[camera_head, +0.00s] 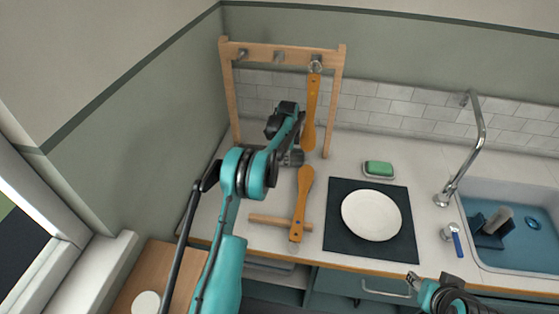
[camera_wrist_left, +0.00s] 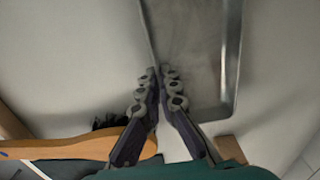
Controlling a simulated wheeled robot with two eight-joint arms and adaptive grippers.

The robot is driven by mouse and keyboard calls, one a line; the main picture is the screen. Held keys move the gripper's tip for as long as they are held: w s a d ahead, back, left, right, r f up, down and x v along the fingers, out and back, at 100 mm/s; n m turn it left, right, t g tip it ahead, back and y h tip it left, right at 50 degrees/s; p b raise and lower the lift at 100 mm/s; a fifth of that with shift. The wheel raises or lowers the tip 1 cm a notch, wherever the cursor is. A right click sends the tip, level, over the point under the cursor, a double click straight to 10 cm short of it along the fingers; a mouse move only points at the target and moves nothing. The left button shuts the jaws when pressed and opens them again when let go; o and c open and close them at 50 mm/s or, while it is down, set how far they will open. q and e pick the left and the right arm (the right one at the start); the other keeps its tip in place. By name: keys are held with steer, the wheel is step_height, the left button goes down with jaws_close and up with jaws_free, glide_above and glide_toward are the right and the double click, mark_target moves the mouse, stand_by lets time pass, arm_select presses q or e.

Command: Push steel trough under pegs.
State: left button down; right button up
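The steel trough (camera_wrist_left: 203,50) fills the upper middle of the left wrist view; I cannot pick it out in the head view, where my arm covers that stretch of counter. My left gripper (camera_head: 273,127) is in front of the wooden peg rack (camera_head: 334,110). In the wrist view its fingertips (camera_wrist_left: 160,72) are together, at the trough's near left corner; I cannot tell whether they touch it. Several pegs (camera_head: 278,56) line the rack's top bar. A wooden brush (camera_head: 311,115) hangs from the right one. My right gripper (camera_head: 455,297) is partly cut off at the bottom right.
A second brush (camera_head: 302,203) lies across a wooden bar (camera_head: 268,220) on the counter; a dark-bristled brush (camera_wrist_left: 85,146) shows lower left in the wrist view. A white plate (camera_head: 371,215) on a dark mat (camera_head: 344,254), a green sponge (camera_head: 379,168) and a sink (camera_head: 505,260) are right.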

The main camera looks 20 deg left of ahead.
mark_target(296, 169)
arm_select(q)
steer(key=shift+w+d, duration=0.25)
steer(key=shift+d, duration=0.7)
steer(key=shift+w+d, duration=0.2)
steer(key=shift+d, duration=0.75)
steer(key=c, duration=1.6)
jaws_free()
steer(key=shift+c, duration=0.2)
steer(key=shift+r, duration=0.1)
step_height(296, 169, up, 12)
